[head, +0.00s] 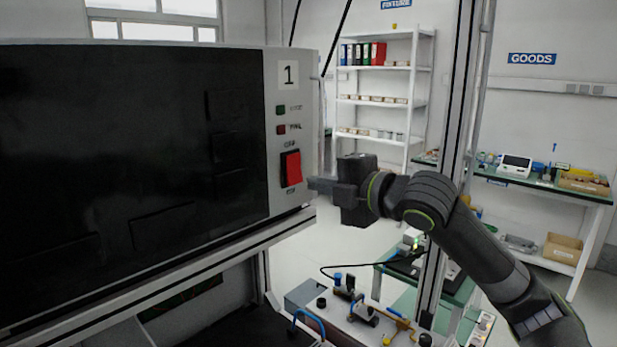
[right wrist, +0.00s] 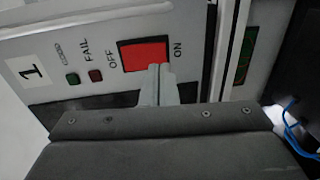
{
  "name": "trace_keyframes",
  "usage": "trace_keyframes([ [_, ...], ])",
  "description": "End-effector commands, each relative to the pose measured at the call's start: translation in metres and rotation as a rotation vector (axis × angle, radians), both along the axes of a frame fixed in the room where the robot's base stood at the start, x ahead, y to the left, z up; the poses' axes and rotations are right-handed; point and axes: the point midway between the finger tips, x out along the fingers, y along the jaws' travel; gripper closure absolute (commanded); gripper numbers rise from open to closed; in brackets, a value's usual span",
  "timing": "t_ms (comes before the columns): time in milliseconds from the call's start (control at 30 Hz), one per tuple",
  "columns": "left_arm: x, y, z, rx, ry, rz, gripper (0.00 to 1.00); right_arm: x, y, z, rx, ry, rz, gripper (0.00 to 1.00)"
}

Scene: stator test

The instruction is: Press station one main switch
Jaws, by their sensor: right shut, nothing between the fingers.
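The station one main switch is a red rocker (head: 291,168) on the light panel of the cabinet marked "1", below a green and a red indicator. It also shows in the right wrist view (right wrist: 144,53), with OFF on its left and ON on its right. My right gripper (head: 311,184) is shut and empty, just right of the switch's lower part. In the right wrist view its closed fingertips (right wrist: 156,70) overlap the lower edge of the switch toward the ON side. I cannot tell whether they touch it. My left gripper is not in view.
The cabinet's large dark screen (head: 130,140) fills the left. Below is a bench with a fixture (head: 350,310) and cables. A vertical metal post (head: 455,100) stands behind my right arm. Shelves (head: 385,100) and a goods table (head: 540,185) stand farther back.

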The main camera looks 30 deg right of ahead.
Motion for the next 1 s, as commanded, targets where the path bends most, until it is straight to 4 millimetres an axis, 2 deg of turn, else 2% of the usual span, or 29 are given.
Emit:
trace_keyframes([
  [333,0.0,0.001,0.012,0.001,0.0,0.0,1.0,0.024,0.009,-0.002,0.002,0.0,0.002,1.0],
  [800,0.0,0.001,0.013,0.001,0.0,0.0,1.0,0.029,0.01,-0.004,-0.001,0.0,0.0,1.0],
  [1000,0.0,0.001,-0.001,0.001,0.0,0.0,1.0,0.034,0.012,-0.011,0.019,-0.047,0.001,1.0],
])
